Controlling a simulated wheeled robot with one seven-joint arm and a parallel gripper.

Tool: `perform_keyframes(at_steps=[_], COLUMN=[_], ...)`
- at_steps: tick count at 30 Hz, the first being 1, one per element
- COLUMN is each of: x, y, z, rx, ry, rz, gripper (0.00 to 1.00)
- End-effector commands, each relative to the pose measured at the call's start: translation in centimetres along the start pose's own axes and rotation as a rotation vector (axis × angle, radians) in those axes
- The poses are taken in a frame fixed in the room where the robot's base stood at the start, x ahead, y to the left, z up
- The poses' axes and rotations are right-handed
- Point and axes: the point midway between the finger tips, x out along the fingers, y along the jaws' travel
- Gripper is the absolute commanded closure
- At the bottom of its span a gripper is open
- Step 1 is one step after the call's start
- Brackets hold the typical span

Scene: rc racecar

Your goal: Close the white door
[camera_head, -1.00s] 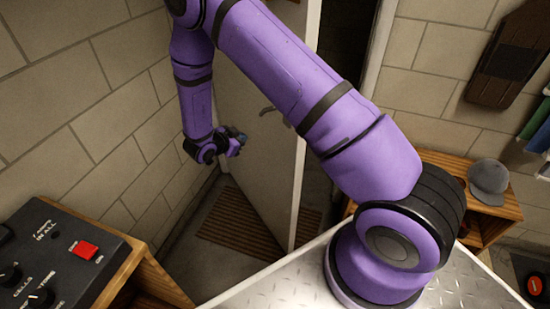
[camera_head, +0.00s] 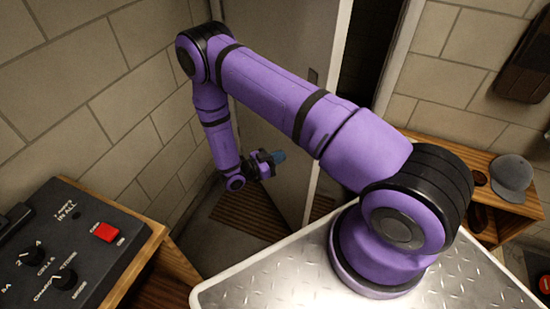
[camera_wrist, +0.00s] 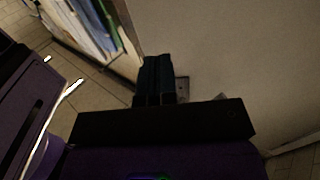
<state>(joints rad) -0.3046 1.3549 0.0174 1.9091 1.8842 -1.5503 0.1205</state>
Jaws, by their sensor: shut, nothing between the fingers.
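The white door (camera_head: 262,128) stands ajar in the head view, partly hidden behind my arm, with a dark gap between its free edge and the frame at right. My gripper (camera_head: 277,157) is shut and empty, low in front of the door's face. In the wrist view my shut fingers (camera_wrist: 158,72) point along the pale door surface (camera_wrist: 240,55), which fills the right side. A small metal plate (camera_wrist: 182,88) shows beside the fingers. I cannot tell whether the fingers touch the door.
A black control box with a red switch (camera_head: 107,232) sits on a wooden bench at left. A block wall (camera_head: 90,90) is left of the door. A wooden shelf with a grey cap (camera_head: 512,172) stands at right. A slatted floor mat (camera_head: 240,212) lies below the door.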

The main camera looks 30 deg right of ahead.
Motion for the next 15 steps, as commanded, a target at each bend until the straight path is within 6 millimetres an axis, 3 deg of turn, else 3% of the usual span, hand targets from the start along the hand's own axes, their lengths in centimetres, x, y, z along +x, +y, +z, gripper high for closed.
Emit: perform_keyframes(at_steps=[9,15], x=[6.0,8.6], y=[0.0,0.0], z=[0.0,0.0], rx=[0.0,0.002], ry=[0.001,-0.001], rz=[0.002,0.002], gripper=[1.0,1.0])
